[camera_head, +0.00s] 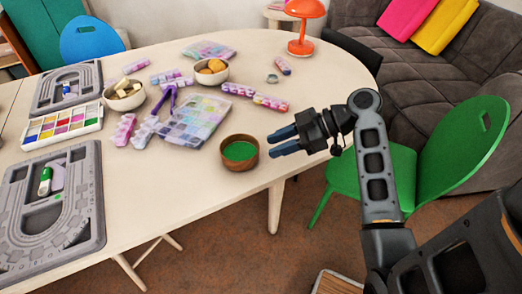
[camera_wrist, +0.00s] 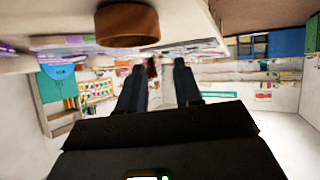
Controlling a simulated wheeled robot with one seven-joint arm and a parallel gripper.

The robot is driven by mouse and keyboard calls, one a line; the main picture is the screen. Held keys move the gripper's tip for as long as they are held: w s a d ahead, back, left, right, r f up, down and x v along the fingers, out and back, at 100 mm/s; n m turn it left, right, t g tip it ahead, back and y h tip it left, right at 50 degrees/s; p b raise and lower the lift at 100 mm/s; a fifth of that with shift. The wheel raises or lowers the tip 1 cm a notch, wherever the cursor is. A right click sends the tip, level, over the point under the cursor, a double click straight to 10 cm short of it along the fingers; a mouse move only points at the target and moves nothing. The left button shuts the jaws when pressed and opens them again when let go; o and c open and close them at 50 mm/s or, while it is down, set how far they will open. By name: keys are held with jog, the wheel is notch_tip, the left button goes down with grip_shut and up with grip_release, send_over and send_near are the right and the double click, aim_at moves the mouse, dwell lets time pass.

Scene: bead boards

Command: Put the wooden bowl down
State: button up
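The wooden bowl (camera_head: 254,161) is brown with a green inside. It stands upright on the pale table (camera_head: 200,210), close to the edge nearest me. In the wrist view the wooden bowl (camera_wrist: 127,26) is at the top, above and left of the fingers. My gripper (camera_head: 273,142) is to the right of the bowl, apart from it, with its fingers pointing left. The two fingers are spread with an empty gap between them in the wrist view (camera_wrist: 158,76).
Two grey bead boards (camera_head: 93,228) (camera_head: 98,78) lie on the left. A paint box (camera_head: 63,139), white bowls (camera_head: 124,103) (camera_head: 211,79) and a clear bead case (camera_head: 193,122) fill the middle. An orange lamp (camera_head: 301,46) stands at the back. A green chair (camera_head: 470,145) is at the right.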

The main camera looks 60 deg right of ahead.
jog(key=s+a+f+m+g+h, duration=0.1)
jog(key=s+a+f+m+h, duration=0.65)
jog(key=a+f, duration=0.35)
jog(key=s+a+r+t, duration=0.2)
jog(key=s+a+r, duration=0.3)
jog(key=r, duration=0.3)
jog(key=s+a+r+t+y, duration=0.1)
jog(key=s+a+r+t, duration=0.2)
jog(key=s+a+r, duration=0.3)
notch_tip(320, 180, up, 3)
jog(key=shift+a+f+n, duration=0.15)
jog(key=shift+a+n, duration=0.2)
jog(key=shift+a, duration=0.45)
